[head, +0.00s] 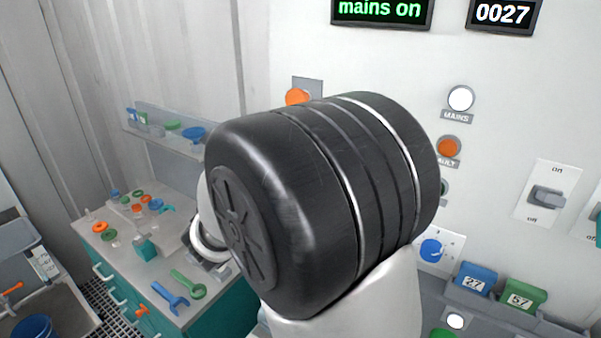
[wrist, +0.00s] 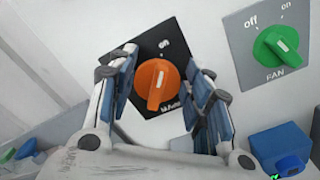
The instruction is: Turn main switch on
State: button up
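The main switch is an orange knob (wrist: 158,86) on a black plate, seen in the wrist view. Its white pointer mark stands nearly upright, towards the "on" label above it. My gripper (wrist: 168,66) is open, with one finger on each side of the knob and gaps visible between. The left finger covers part of the plate's left side. In the head view, my dark arm link hides the gripper. The upper display (head: 380,10) reads "mains on" in green, and the MAINS lamp (head: 460,98) is bright white.
The green FAN knob (wrist: 277,47) is on a grey plate right of my right finger. A blue item (wrist: 282,150) is at lower right. In the head view, an on/off lever switch (head: 547,197) and blue dial (head: 431,250) are on the panel, and a tool-strewn bench (head: 160,270) stands left.

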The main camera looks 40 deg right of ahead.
jog(key=o, duration=0.3)
jog(key=v, duration=1.2)
jog(key=shift+s, duration=0.15)
